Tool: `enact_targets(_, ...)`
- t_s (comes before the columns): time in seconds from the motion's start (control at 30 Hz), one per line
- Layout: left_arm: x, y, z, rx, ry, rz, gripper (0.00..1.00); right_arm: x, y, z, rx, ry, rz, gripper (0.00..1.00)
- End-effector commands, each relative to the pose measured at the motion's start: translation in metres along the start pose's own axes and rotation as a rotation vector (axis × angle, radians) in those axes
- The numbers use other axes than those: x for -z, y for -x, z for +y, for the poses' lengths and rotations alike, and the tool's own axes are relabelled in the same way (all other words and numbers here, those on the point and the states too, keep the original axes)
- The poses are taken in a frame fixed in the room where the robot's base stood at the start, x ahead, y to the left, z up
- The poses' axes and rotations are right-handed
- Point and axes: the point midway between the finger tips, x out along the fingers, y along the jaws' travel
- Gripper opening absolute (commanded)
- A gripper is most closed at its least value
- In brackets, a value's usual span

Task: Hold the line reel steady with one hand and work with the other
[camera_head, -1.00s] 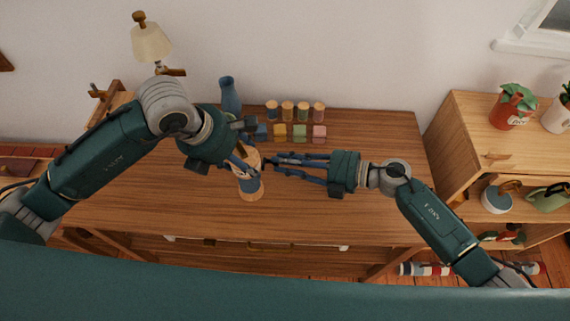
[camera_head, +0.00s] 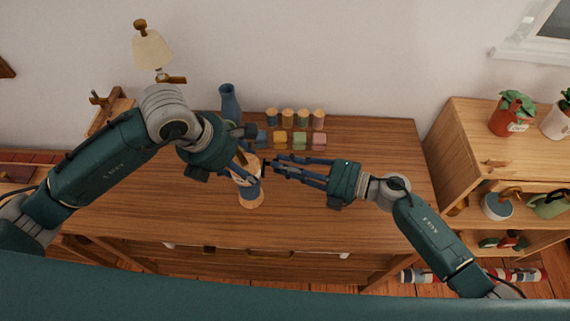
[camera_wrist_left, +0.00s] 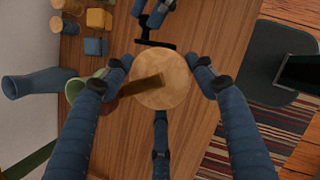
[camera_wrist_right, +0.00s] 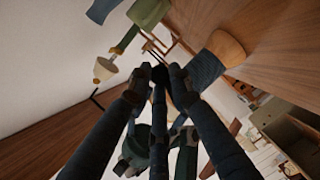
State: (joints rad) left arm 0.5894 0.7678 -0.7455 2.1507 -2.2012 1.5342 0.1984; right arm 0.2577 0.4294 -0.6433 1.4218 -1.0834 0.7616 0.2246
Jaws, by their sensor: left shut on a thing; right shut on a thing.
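The line reel (camera_head: 250,190), a blue spool with pale wooden ends, stands on the desk. My left gripper (camera_head: 250,172) is shut on it from above. The left wrist view shows its round wooden top (camera_wrist_left: 172,90) between my left fingers (camera_wrist_left: 161,85), with a brown bar (camera_wrist_left: 140,87) across it. My right gripper (camera_head: 271,165) is beside the reel's top, on its right, shut on a small dark piece (camera_wrist_left: 155,44). The right wrist view shows these fingers (camera_wrist_right: 158,75) closed together; what they hold is mostly hidden. The reel's blue side (camera_wrist_right: 206,70) shows there too.
The wooden desk (camera_head: 340,225) is clear in front and to the right. Behind the reel stand a blue vase (camera_head: 230,100), several lidded jars (camera_head: 288,117) and several coloured blocks (camera_head: 300,138). A lamp (camera_head: 150,50) is at the back left; a plant shelf (camera_head: 470,125) stands right.

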Motion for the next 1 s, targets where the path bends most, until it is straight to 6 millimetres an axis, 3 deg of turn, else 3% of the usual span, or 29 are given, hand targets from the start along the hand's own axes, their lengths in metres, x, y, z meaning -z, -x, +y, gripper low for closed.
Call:
enact_targets(0.07,0.0,0.001,0.0,0.0,0.0,0.0,0.23,-0.004,0.002,-0.001,0.002,0.0,-0.01,0.0)
enact_targets(0.1,0.0,0.001,0.0,0.0,0.0,0.0,0.23,-0.004,0.002,-0.001,0.002,0.0,-0.01,0.23)
enact_targets(0.2,0.0,0.001,0.0,0.0,0.0,0.0,0.23,-0.004,0.002,-0.001,0.002,0.0,-0.01,0.38)
enact_targets(0.57,0.0,0.0,0.0,0.0,0.0,-0.001,0.23,-0.002,0.007,-0.001,0.002,0.0,-0.005,0.38)
enact_targets(1.0,0.0,0.0,0.0,0.0,0.0,-0.001,0.23,-0.002,0.092,-0.002,0.005,-0.001,-0.007,0.38)
